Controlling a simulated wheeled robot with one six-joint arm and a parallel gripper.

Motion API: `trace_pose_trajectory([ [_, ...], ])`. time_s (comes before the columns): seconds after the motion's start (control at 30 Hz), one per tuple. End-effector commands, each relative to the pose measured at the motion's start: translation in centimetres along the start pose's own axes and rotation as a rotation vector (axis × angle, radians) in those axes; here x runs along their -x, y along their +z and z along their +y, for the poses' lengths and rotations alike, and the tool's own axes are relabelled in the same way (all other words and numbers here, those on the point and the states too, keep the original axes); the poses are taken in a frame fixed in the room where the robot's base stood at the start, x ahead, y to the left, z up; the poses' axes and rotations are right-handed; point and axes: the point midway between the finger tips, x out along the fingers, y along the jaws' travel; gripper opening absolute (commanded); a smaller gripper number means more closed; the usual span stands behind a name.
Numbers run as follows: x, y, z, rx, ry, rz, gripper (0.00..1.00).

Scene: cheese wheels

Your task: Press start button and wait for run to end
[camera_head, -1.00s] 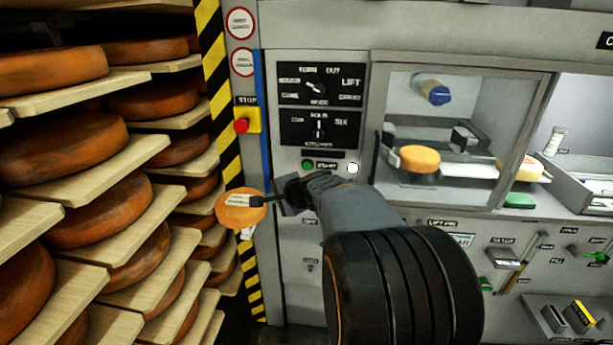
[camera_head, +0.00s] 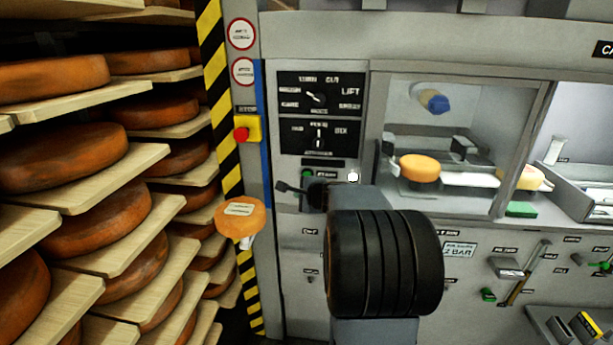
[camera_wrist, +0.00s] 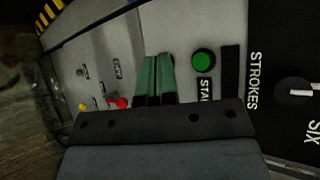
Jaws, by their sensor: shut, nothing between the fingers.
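The green start button (camera_head: 307,174) sits on the grey control panel, below the lower dial. In the wrist view the button (camera_wrist: 203,61) is round, green and beside the text that starts "STA". I cannot tell whether the fingertips touch the panel. Behind the window, a small orange cheese wheel (camera_head: 420,168) stands in the machine.
A mode dial (camera_head: 316,97) and a strokes dial (camera_head: 318,137) are above the button. A red stop button (camera_head: 241,134) is to the left. An orange cheese-shaped tag (camera_head: 240,218) hangs below it. Shelves of cheese wheels (camera_head: 75,155) fill the left side.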

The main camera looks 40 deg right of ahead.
Motion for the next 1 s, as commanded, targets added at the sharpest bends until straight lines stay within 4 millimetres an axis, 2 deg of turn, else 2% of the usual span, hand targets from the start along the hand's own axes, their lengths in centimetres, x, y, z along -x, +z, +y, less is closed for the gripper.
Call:
trace_pose_trajectory([
  [0.2,-1.8,-1.4,-1.6,-0.002,0.002,0.001,0.00],
  [0.5,-4.2,-3.1,-3.1,-0.001,0.000,0.001,0.00],
  [1.0,-5.3,-3.9,-3.8,-0.001,0.001,0.000,0.00],
])
